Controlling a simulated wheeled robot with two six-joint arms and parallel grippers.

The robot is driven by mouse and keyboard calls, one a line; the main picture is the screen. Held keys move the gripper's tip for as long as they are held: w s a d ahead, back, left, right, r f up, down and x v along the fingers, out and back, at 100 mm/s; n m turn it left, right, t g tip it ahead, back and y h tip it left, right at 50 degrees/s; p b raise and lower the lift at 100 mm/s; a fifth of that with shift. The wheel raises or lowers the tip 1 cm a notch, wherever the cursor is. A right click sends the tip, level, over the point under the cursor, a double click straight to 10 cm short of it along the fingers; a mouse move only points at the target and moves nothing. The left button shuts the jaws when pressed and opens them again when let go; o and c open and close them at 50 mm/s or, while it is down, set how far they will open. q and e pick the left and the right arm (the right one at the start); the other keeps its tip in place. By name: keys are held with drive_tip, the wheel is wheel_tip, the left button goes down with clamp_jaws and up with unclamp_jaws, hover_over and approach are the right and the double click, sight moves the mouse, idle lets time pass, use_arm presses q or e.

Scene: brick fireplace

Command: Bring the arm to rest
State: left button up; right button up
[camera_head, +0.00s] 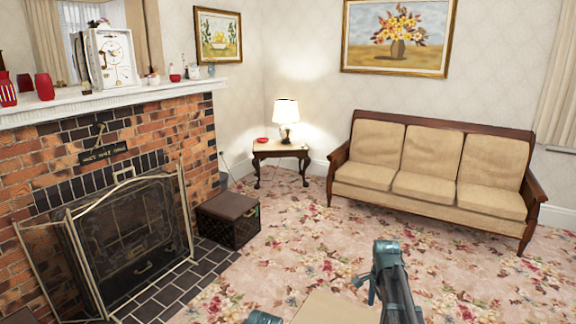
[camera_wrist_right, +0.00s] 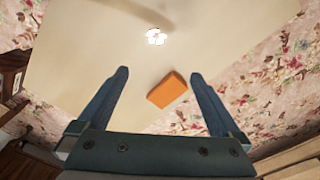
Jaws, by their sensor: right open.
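My right gripper (camera_wrist_right: 159,73) is open in the right wrist view, with its two blue-grey fingers apart and nothing held between them. An orange block (camera_wrist_right: 167,90) lies on a smooth beige tabletop (camera_wrist_right: 90,50), showing in the gap between the fingers and apart from both. In the head view my right arm (camera_head: 390,275) comes up from the bottom edge, right of centre; its gripper is not clearly seen there. A small teal part of mine shows at the bottom edge. My left gripper is not in view.
The beige tabletop also shows at the bottom of the head view (camera_head: 335,310). Beyond is open flowered carpet (camera_head: 300,225). A fireplace screen (camera_head: 120,240) and dark box (camera_head: 228,218) stand left, a lamp table (camera_head: 282,150) at the back, a sofa (camera_head: 430,170) back right.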

use_arm(q)
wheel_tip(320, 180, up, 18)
drive_tip(key=p, duration=1.5)
use_arm(e)
drive_tip(key=s+a+r+n, duration=0.9)
drive_tip(key=s+a+n, duration=0.1)
drive_tip(key=s+a, duration=0.1)
drive_tip(key=s+a+r+n+h, duration=0.1)
drive_tip(key=s+a+r+n, duration=0.8)
drive_tip(key=s+a, duration=0.3)
drive_tip(key=shift+n, duration=0.8)
